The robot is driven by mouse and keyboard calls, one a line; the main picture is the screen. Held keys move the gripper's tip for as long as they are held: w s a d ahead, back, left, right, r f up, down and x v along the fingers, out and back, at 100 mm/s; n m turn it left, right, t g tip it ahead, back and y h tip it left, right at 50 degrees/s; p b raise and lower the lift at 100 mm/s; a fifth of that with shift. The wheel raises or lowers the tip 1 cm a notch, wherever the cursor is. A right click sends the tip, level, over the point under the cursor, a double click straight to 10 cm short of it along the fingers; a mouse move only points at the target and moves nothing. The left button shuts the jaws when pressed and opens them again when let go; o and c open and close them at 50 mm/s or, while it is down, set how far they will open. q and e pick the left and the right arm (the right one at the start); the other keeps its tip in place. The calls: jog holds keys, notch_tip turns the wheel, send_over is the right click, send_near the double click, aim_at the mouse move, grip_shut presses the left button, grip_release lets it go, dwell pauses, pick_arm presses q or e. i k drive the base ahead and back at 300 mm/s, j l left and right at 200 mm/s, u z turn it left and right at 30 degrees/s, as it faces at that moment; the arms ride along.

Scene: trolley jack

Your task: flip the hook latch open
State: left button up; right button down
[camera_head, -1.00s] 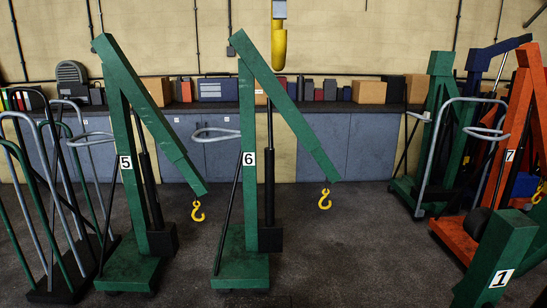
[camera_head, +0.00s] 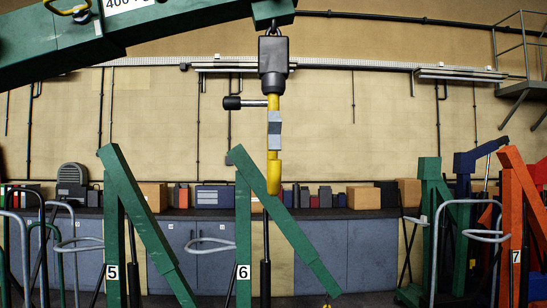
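A green crane boom (camera_head: 150,38) crosses the upper left of the head view and ends above the middle. A black swivel block (camera_head: 273,62) hangs from its tip. Below the block hangs a yellow hook (camera_head: 274,178), seen nearly edge-on. A grey metal piece (camera_head: 274,130), which may be the hook latch, lies against the front of the hook. I cannot tell whether it is open or shut. A black knob (camera_head: 232,103) on a short rod sticks out to the left beside the hook. Neither of my grippers is in view.
Behind stand green cranes marked 5 (camera_head: 112,271) and 6 (camera_head: 244,271), and an orange one marked 7 (camera_head: 515,256). A counter with boxes (camera_head: 365,197) runs along the wall. A metal platform (camera_head: 525,88) is at the upper right. The air around the hook looks clear.

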aim_at(275, 121)
jog(key=u, duration=1.65)
jog(key=k+l, duration=0.2)
jog(key=l, duration=0.15)
jog(key=k+l+u, duration=0.1)
jog(key=l, duration=0.2)
jog(key=k, duration=0.05)
